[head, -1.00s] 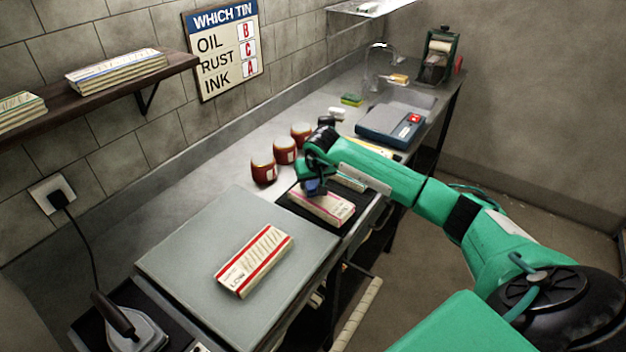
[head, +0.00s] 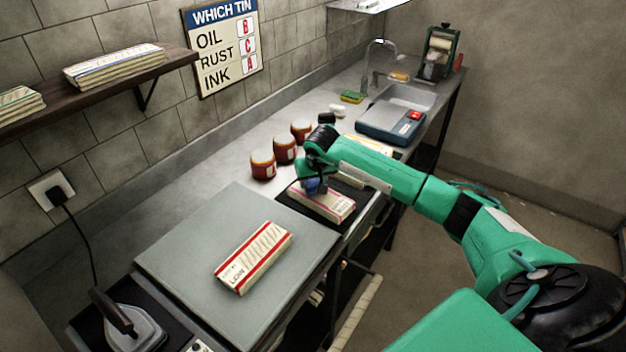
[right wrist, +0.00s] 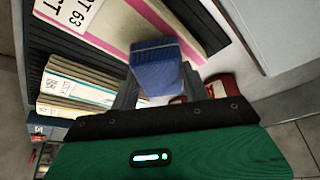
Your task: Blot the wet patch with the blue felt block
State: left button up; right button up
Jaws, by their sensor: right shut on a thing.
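The blue felt block (head: 315,187) is between the fingers of my right gripper (head: 313,179), which is shut on it. The block seems to touch the cloth, but I cannot be sure. I cannot make out a wet patch; the block and gripper cover part of the cloth. My left gripper is out of view.
Three red-brown tins (head: 285,150) stand behind the mat. An iron (head: 130,325) stands at the lower left. A blue scale (head: 392,122) is beyond the arm.

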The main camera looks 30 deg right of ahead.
jog(key=shift+f+b, duration=0.4)
jog(key=shift+f, duration=0.1)
dwell(0.8)
jog(key=shift+r+p, duration=1.55)
jog(key=shift+r, duration=2)
